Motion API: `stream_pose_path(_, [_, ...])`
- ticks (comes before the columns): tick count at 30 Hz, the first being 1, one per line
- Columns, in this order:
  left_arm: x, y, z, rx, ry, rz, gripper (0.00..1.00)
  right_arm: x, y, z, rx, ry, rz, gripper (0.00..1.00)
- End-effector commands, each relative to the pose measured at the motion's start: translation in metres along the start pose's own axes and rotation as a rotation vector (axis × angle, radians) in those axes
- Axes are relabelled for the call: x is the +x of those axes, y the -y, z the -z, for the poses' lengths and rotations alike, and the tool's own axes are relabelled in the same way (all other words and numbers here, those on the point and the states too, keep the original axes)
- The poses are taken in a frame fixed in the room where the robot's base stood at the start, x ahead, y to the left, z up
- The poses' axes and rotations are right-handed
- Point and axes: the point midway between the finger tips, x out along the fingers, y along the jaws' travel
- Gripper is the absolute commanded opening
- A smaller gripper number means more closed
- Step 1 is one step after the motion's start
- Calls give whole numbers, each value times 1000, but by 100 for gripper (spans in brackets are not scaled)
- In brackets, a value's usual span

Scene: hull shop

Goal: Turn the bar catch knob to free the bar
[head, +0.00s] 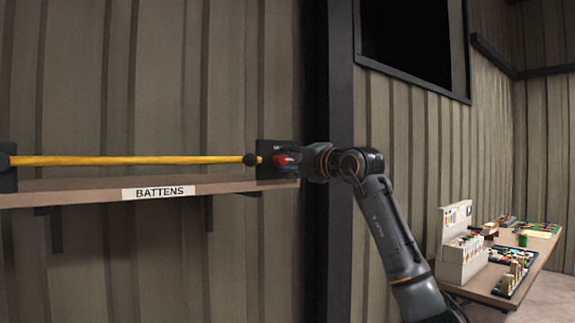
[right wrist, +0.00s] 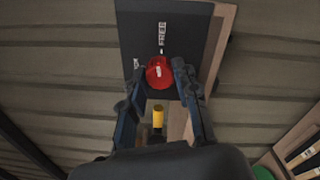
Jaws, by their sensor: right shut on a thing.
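The yellow bar (head: 130,160) runs level above the batten shelf, from a dark bracket at the far left to the dark catch plate (head: 264,150) on the right. The red catch knob (head: 281,160) sits on that plate. In the right wrist view the red knob (right wrist: 159,72) lies between the fingertips of my right gripper (right wrist: 158,78), which is shut on it. The plate (right wrist: 185,30) carries small white labels, one near the top reading "FREE". The yellow bar's end (right wrist: 158,118) shows below the knob. In the head view my gripper partly covers the knob. My left gripper is not in view.
The shelf (head: 60,199) labelled "BATTENS" runs just under the bar. A dark post (head: 340,120) stands right of the catch, behind my right arm. A bench (head: 530,262) with trays and small parts stands at the lower right.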

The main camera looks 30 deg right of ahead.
Motion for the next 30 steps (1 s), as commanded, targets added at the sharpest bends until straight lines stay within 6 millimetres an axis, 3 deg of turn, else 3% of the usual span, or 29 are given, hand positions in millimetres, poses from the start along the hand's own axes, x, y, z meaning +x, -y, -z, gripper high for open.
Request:
stream_pose_path(10, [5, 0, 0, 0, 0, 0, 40, 0, -1, -1, 135, 9, -3, 0])
stream_pose_path(26, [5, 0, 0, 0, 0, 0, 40, -1, -1, -1, 158, 9, -2, 0])
stream_pose_path(27, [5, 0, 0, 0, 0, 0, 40, -1, -1, -1, 158, 9, -2, 34])
stream_pose_path(30, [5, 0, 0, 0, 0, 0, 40, 0, -1, -1, 158, 9, -2, 53])
